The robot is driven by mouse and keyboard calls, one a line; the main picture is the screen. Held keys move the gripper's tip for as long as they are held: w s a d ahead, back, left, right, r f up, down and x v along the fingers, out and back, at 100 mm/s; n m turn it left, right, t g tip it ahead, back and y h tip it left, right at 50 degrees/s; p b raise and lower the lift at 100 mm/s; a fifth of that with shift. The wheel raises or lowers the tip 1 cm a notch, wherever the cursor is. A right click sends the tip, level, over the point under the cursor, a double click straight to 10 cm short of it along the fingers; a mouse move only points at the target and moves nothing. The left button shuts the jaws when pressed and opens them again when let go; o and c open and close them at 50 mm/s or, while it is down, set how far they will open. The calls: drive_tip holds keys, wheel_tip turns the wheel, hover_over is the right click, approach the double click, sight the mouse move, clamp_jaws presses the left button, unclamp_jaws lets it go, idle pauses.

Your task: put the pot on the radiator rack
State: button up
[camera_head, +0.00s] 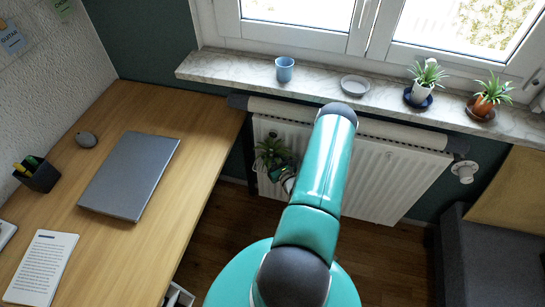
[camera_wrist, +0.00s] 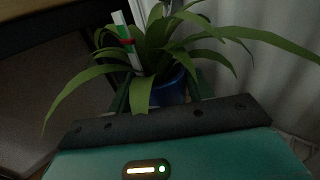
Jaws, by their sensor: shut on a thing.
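In the wrist view, a leafy green plant stands in a blue pot (camera_wrist: 171,92), with a white, red and green stick among its leaves. My gripper (camera_wrist: 163,94) is shut on this pot, one finger on each side; the leaves hide the pot's upper part. In the head view, the plant (camera_head: 270,152) shows in front of the radiator's left part, below the sill, with my gripper (camera_head: 287,174) beside it. The radiator (camera_head: 385,175) is white and ribbed. A pale, long rack (camera_head: 400,128) with dark end brackets runs along its top; my arm covers its middle.
The marble sill (camera_head: 320,87) above holds a blue cup (camera_head: 284,69), a grey dish (camera_head: 355,85) and two potted plants on saucers. A wooden desk (camera_head: 200,120) with a laptop (camera_head: 130,175) stands at left. A dark grey sofa (camera_head: 490,250) is at right.

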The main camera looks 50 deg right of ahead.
drive_tip(key=shift+f, duration=0.1)
drive_tip(key=o, duration=0.9)
drive_tip(key=v, duration=1.2)
